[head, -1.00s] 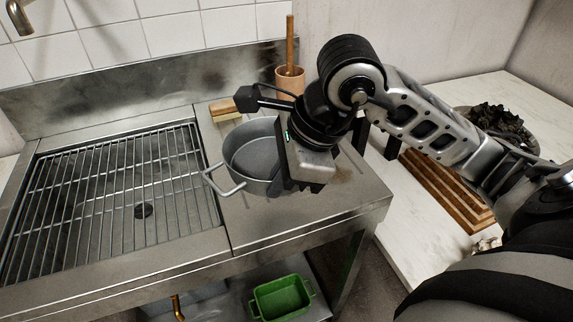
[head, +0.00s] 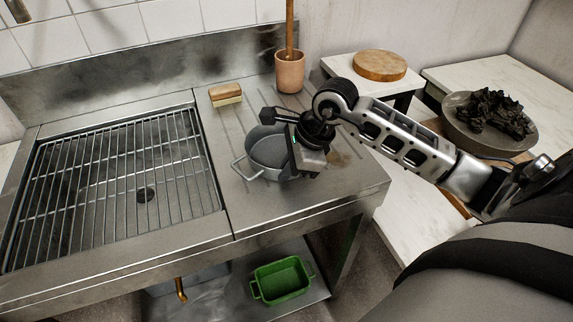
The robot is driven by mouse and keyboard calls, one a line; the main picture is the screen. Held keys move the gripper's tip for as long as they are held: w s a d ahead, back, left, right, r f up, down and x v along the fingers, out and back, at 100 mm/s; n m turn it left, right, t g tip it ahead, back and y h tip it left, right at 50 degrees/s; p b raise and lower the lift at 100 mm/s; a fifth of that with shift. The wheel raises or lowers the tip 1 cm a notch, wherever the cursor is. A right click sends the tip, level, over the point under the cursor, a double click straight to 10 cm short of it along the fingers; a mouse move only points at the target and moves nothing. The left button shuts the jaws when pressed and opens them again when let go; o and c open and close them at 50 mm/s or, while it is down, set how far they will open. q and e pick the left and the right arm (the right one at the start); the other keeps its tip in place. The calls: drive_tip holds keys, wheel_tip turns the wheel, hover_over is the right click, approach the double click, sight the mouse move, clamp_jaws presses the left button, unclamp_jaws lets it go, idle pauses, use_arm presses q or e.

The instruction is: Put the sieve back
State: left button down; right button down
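A grey, round, pot-like vessel (head: 262,150) with a loop handle on its left is at the steel drainboard beside the sink. I cannot tell whether it is the sieve; no mesh shows, and no other sieve is seen. My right gripper (head: 302,160) is at the vessel's right rim and covers that side. Its fingertips are hidden, but the vessel has moved along with it. I cannot tell whether the vessel's bottom touches the drainboard. My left gripper is out of view.
A wire rack (head: 110,185) covers the sink at left. A wooden brush (head: 226,94) and a terracotta pot (head: 290,72) stand behind the vessel. A round board (head: 379,65) and a bowl of dark lumps (head: 455,125) are at right. A green tub (head: 282,279) sits below.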

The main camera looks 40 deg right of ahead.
drive_tip(key=shift+f, duration=0.1)
drive_tip(key=c, duration=1.7)
unclamp_jaws()
drive_tip(key=shift+r, duration=0.35)
drive_tip(key=shift+b+v, duration=0.45)
drive_tip(key=shift+v, duration=5.4)
drive_tip(key=shift+s+f, duration=0.1)
